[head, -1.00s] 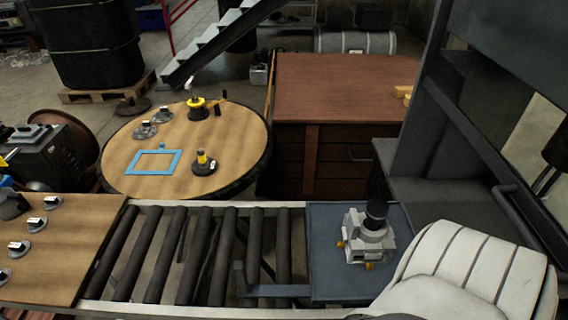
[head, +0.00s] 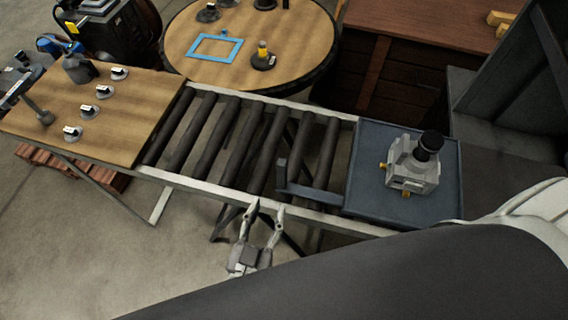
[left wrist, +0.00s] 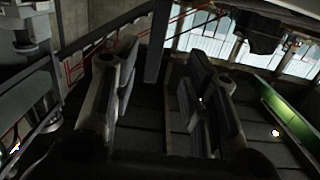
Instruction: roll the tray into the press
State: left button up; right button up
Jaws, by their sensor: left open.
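The blue-grey tray (head: 368,190) sits at the right end of the roller track (head: 222,140). A grey cast housing with a black cylinder on top (head: 412,165) stands upright on it. A dark bar handle with an upright post (head: 283,176) sticks out from the tray's left side over the rollers. The dark grey press frame (head: 505,125) rises at the right, close to the tray. My left gripper (head: 266,211) is open and empty at the track's front rail, just below the handle. Its spread fingers show in the left wrist view (left wrist: 160,95). My right gripper is not in view.
A wooden worktop (head: 110,140) with several small knobbed parts adjoins the track's left end. A round table (head: 250,75) with a blue frame (head: 215,48) and a large wooden crate (head: 400,60) stand behind. The floor (head: 90,250) at lower left looks open.

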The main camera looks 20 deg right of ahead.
aim_at(280, 173)
pick_arm(q)
jog(key=shift+t, duration=0.4)
jog(key=w+d+r, duration=0.1)
jog(key=w+d, duration=0.1)
jog(key=w, duration=0.1)
jog(key=w+d+r+p, duration=0.1)
jog(key=w+d, duration=0.1)
jog(key=w+d+r+p, duration=0.1)
jog(key=w+d, duration=0.1)
jog(key=w, duration=0.1)
jog(key=shift+w+d, duration=0.2)
jog(key=shift+w, duration=0.1)
jog(key=shift+r, duration=0.1)
jog(key=shift+c, duration=0.5)
grip_shut()
